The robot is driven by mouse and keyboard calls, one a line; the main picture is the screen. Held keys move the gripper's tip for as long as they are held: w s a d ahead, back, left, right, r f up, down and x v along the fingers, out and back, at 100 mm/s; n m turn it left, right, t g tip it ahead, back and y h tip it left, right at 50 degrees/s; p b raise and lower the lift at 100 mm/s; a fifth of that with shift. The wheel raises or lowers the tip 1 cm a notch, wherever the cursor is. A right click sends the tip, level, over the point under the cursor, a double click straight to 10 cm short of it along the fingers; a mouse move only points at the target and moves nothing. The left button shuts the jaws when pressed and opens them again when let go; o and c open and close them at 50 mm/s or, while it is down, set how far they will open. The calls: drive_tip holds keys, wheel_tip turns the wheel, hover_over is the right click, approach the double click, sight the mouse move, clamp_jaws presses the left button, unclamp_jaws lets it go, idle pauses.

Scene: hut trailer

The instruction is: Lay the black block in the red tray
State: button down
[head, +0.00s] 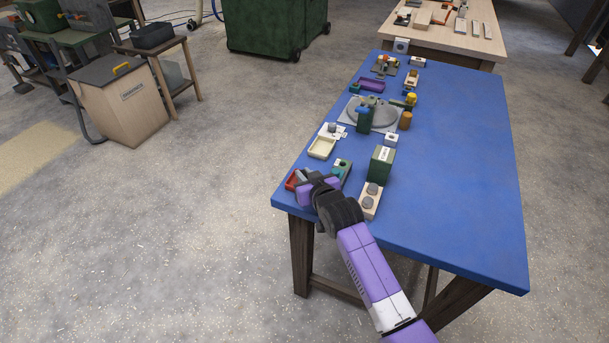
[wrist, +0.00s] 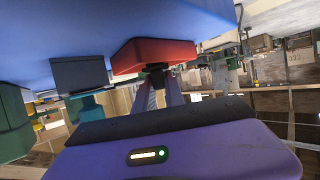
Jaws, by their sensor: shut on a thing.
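The red tray (head: 291,181) sits at the near left corner of the blue table, partly hidden by my gripper (head: 305,178). In the wrist view, which is turned nearly upside down, the red tray (wrist: 150,53) lies straight beyond my fingertips (wrist: 157,76). My gripper is shut on the black block (wrist: 154,67), a small dark shape between the fingertips, at the tray. Most of the block is hidden, and I cannot tell whether it touches the tray floor. I cannot make the block out in the head view.
A green and teal piece (head: 342,168) stands close right of my gripper. A cream tray (head: 321,147) lies behind it. A tall green box (head: 382,163) and a wooden holder with round grey pieces (head: 371,198) stand to the right. The table's right side (head: 460,170) is clear.

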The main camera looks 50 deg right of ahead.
drive_tip(key=shift+f, duration=0.15)
drive_tip(key=c, duration=1.4)
unclamp_jaws()
drive_tip(key=v, duration=1.2)
drive_tip(key=s+a+f+n+t+y, duration=0.1)
drive_tip(key=s+a+n+y, duration=0.15)
drive_tip(key=s+a, duration=1.25)
drive_tip(key=s+a+r+n+y, duration=0.1)
drive_tip(key=s+a+r, duration=0.1)
drive_tip(key=s+r, duration=0.2)
drive_tip(key=s+a+r+n+t+y, duration=0.1)
drive_tip(key=s+a+r+y, duration=0.1)
drive_tip(key=s, duration=0.8)
wheel_tip(320, 180, up, 2)
drive_tip(key=shift+s+a+r+t, duration=0.2)
drive_tip(key=shift+s+a+t, duration=0.15)
drive_tip(key=shift+a, duration=0.35)
